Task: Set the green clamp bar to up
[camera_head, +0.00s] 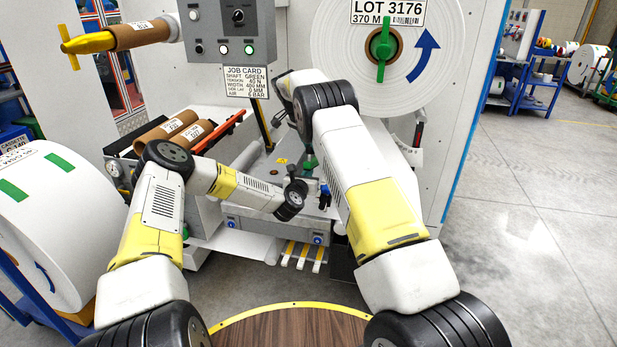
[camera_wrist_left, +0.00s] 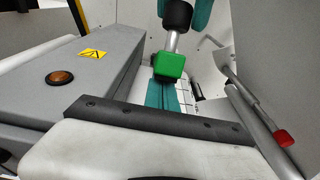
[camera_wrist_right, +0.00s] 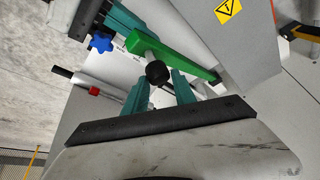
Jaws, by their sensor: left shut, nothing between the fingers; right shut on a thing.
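The green clamp bar (camera_wrist_right: 185,57) crosses the right wrist view at a slant, with a steel stem and black knob (camera_wrist_right: 157,72). In the left wrist view the green bar (camera_wrist_left: 170,66) shows end-on, below its stem. My right gripper (camera_wrist_right: 160,82) has its teal fingers on both sides of the black knob and is shut on it. My left gripper (camera_wrist_left: 168,92) is shut and empty, its teal fingers just below the green bar in its own view. In the head view, my arms largely hide the bar and the fingertips.
A blue star knob (camera_wrist_right: 101,43) and a red-tipped lever (camera_wrist_left: 283,138) are close to the bar. A grey housing (camera_wrist_left: 85,85) with an amber button flanks the left gripper. A large white roll (camera_head: 383,60) hangs above; another (camera_head: 60,220) stands at left.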

